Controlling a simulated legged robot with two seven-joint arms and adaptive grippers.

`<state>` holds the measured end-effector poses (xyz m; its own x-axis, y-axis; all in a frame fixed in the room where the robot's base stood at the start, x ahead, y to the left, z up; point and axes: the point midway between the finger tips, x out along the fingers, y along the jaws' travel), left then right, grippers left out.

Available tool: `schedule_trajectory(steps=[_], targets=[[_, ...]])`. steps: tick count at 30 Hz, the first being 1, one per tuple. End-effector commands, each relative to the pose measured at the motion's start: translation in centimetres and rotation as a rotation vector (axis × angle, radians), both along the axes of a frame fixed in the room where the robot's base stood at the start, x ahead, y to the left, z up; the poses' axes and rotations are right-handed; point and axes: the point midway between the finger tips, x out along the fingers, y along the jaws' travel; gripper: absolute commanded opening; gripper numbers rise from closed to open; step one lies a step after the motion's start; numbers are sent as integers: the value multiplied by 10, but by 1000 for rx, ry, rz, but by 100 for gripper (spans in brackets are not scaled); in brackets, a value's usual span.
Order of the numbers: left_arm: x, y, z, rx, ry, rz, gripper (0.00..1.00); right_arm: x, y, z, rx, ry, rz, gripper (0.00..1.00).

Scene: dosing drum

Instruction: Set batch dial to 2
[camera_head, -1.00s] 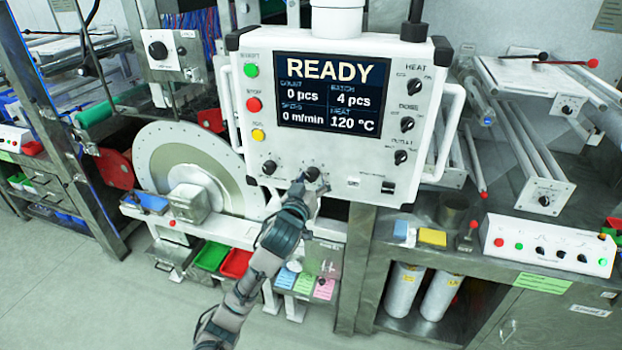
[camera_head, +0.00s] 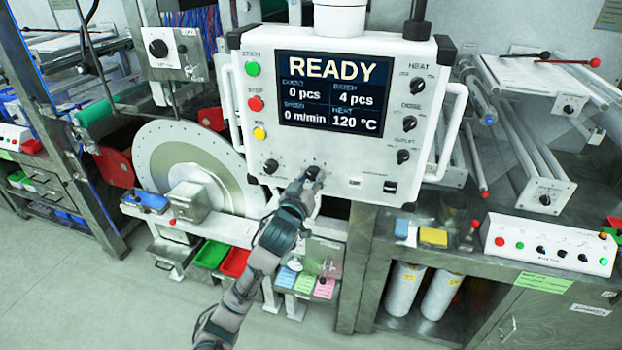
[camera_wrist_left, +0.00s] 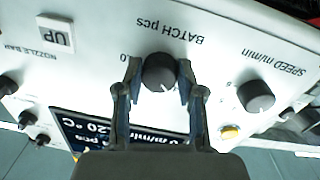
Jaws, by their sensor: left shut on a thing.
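The batch dial (camera_head: 313,173) is a black knob low on the white control panel. In the left wrist view the same dial (camera_wrist_left: 159,72) sits under the lettering "BATCH pcs", which appears upside down. My left gripper (camera_wrist_left: 158,80) has one finger on each side of the knob and is shut on it. In the head view my left gripper (camera_head: 302,187) reaches the dial from below and partly covers it. The panel screen (camera_head: 332,94) reads READY, with batch 4 pcs, count 0 pcs, speed 0 m/min and heat 120 °C. My right gripper is not in view.
A speed knob (camera_wrist_left: 255,96) sits beside the batch dial. Start, stop and yellow buttons (camera_head: 259,133) line the panel's left side, and three knobs (camera_head: 411,109) line its right. A large grey disc (camera_head: 165,150) stands left of the panel. White handles (camera_head: 452,130) flank the panel.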

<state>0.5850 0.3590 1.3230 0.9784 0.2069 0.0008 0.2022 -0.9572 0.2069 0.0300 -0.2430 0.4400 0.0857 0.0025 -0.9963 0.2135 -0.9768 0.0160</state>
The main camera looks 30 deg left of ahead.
Motion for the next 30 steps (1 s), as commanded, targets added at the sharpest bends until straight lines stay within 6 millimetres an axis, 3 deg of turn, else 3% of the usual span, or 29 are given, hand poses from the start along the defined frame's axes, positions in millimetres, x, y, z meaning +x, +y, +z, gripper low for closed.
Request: schedule_trajectory(steps=[8,30], targets=[[1,0,-1,-119,-30,3,3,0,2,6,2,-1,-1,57],[1,-1,-1,-662,-180,3,3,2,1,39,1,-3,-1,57]])
